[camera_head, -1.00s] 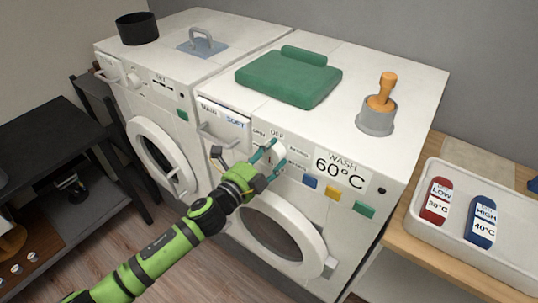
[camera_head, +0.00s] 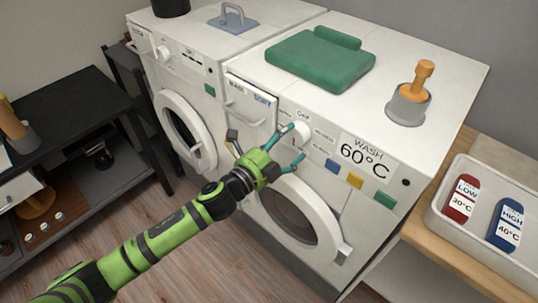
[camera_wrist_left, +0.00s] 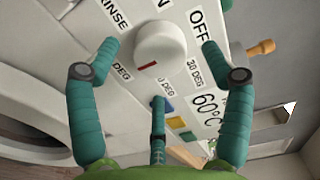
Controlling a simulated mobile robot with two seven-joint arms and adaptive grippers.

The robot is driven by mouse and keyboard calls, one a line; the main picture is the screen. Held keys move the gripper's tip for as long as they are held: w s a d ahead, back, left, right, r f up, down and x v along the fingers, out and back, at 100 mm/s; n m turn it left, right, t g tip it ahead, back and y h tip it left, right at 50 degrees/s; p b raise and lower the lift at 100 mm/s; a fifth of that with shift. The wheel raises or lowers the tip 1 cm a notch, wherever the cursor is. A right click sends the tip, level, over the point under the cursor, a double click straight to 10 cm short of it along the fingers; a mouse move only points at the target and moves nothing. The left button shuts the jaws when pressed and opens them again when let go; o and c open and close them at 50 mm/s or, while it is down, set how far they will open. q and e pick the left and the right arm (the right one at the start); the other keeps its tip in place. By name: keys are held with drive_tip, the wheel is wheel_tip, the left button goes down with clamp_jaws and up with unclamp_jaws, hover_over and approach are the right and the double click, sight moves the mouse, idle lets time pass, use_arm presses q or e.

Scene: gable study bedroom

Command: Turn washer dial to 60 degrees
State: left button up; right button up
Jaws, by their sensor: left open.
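The right washer (camera_head: 345,120) has a white round dial (camera_head: 300,131) on its front panel, beside a "WASH 60°C" label (camera_head: 365,160). In the left wrist view the dial (camera_wrist_left: 160,47) has a small red mark at its lower edge, near a partly covered "DEG" label; OFF, RINSE and 30 DEG labels surround it. My left gripper (camera_head: 293,144) is open in front of the dial. Its teal fingers (camera_wrist_left: 160,75) stand to the left, right and below the dial, with visible gaps and nothing held. My right gripper is not in view.
Blue (camera_head: 331,166), yellow (camera_head: 355,181) and green (camera_head: 385,199) buttons sit right of the dial. A drawer (camera_head: 246,104) is at its left, and the round door (camera_head: 335,240) below. A white tray (camera_head: 450,235) with red and blue bottles stands on the right.

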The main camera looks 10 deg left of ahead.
use_arm(q)
drive_tip(key=v, duration=0.9)
drive_tip(key=shift+w, duration=0.1)
drive_tip(key=w+a+f+n+g+y, duration=0.1)
drive_tip(key=a+f+n+y, duration=0.25)
drive_tip(key=f, duration=0.65)
drive_tip(key=w+a+f+n+g+y, duration=0.15)
drive_tip(key=a+f+n, duration=0.35)
drive_tip(key=f, duration=0.5)
drive_tip(key=s+a+f+n+g+y+b, duration=0.1)
drive_tip(key=s+a+f+n+y, duration=0.2)
drive_tip(key=f, duration=0.5)
drive_tip(key=s+a+f+n+g+y, duration=0.1)
drive_tip(key=s+a+f+n+g, duration=0.15)
drive_tip(key=s+f, duration=0.45)
drive_tip(key=s+a+f+n+g+y, duration=0.1)
drive_tip(key=s+a+f+n+g, duration=0.25)
drive_tip(key=s+f, duration=0.95)
drive_tip(key=s+d+f+n+g, duration=0.1)
drive_tip(key=s+f+n+g, duration=0.1)
drive_tip(key=s, duration=0.8)
drive_tip(key=s+d+f+n+g+b, duration=0.1)
drive_tip(key=s+f, duration=0.4)
drive_tip(key=s, duration=0.5)
drive_tip(key=shift+s+f+n+g+y, duration=0.25)
drive_tip(key=shift+n+g, duration=0.3)
drive_tip(key=shift+n, duration=0.6)
drive_tip(key=shift+d, duration=0.1)
